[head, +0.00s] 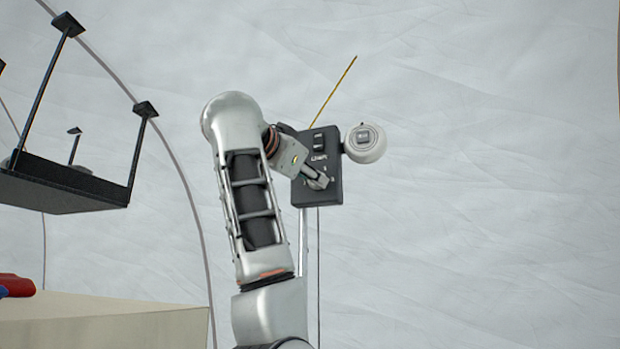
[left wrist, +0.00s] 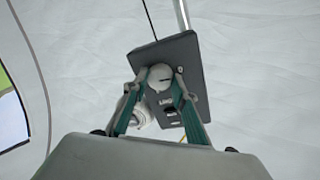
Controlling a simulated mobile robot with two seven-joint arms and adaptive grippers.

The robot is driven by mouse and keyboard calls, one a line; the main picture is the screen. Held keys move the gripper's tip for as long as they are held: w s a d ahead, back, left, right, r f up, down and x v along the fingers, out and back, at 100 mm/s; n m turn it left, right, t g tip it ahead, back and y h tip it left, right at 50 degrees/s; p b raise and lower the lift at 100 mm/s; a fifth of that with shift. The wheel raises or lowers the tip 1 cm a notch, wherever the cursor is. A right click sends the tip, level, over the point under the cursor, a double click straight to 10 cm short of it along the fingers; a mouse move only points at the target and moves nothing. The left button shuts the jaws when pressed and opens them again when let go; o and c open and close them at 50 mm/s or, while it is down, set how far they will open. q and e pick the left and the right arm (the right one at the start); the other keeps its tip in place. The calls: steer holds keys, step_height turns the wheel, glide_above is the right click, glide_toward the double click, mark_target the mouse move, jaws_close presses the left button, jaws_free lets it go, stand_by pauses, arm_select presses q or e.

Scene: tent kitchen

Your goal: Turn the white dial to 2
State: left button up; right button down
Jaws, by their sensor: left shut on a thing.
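A dark control panel (head: 328,187) stands on a thin metal post against the tent wall, with switches and small printed marks on its face. In the left wrist view the panel (left wrist: 186,62) shows upside down, and a round white dial (left wrist: 160,76) sits on it between my fingers. My left gripper (left wrist: 162,86) is shut on the white dial, one finger on each side. In the head view my left gripper (head: 318,181) reaches the lower part of the panel and hides the dial. The dial's setting is too small to read. My right gripper is not in view.
A round white fixture (head: 365,143) sticks out at the panel's right side. A yellow rod (head: 333,91) rises above the panel. A black hanging shelf (head: 66,182) is at the left, above a beige surface (head: 110,325) with a red object (head: 17,285).

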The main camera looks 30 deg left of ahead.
arm_select(q)
steer(key=m+y+b, duration=0.1)
steer(key=m, duration=0.6)
steer(key=m+g+y+b, duration=0.1)
steer(key=m+b, duration=0.1)
steer(key=m, duration=0.5)
steer(key=m+y+b, duration=0.1)
steer(key=m, duration=0.6)
steer(key=shift+d+r+g, duration=0.25)
steer(key=shift+d+g, duration=0.05)
steer(key=shift+g, duration=0.1)
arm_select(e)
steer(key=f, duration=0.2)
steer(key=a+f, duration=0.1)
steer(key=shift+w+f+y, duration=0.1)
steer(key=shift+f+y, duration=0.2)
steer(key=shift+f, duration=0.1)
arm_select(q)
steer(key=o, duration=1.1)
steer(key=shift+w, duration=0.1)
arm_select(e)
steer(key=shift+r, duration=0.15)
